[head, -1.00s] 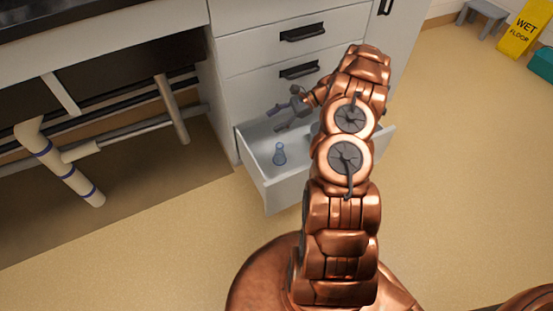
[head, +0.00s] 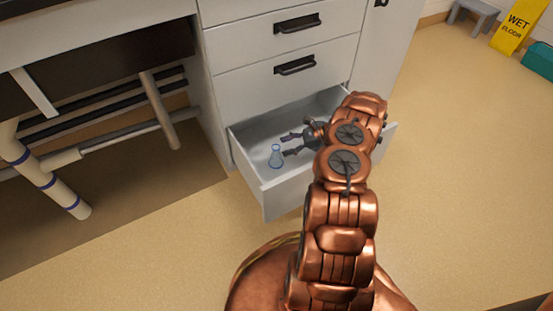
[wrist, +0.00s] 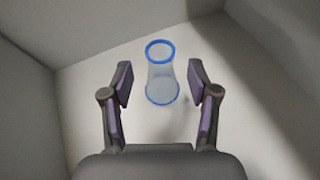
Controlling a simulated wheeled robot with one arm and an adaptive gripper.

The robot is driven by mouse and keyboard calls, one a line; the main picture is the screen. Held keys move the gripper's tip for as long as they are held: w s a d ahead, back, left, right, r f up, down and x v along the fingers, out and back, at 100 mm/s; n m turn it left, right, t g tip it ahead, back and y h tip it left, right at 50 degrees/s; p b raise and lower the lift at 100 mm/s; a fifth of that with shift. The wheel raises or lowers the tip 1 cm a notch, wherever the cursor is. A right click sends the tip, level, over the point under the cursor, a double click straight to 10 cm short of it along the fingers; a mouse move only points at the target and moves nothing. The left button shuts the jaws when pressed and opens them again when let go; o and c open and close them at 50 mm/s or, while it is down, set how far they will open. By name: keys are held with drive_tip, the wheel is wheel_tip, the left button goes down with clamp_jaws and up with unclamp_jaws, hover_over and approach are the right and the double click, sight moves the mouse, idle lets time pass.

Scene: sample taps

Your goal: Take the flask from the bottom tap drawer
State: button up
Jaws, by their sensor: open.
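The flask (head: 276,157) is a small clear conical flask with blue outlines, standing upright in the open bottom drawer (head: 258,183). In the wrist view the flask (wrist: 161,75) shows its blue rim and blue base edge, ahead of my fingers and roughly centred between them. My gripper (head: 287,145) is open and empty, low inside the drawer just right of the flask. In the wrist view my gripper (wrist: 160,82) has purple-padded fingers on either side, apart from the flask.
Two closed drawers with black handles (head: 296,65) are above the open one. White pipes (head: 48,181) run under the counter at the left. A yellow wet floor sign (head: 514,28) and a grey stool (head: 480,14) stand far right.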

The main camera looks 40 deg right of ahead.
sight(276, 156)
drive_tip(key=shift+b+x, duration=0.75)
drive_tip(key=shift+x, duration=1.65)
drive_tip(key=shift+c, duration=0.2)
clamp_jaws()
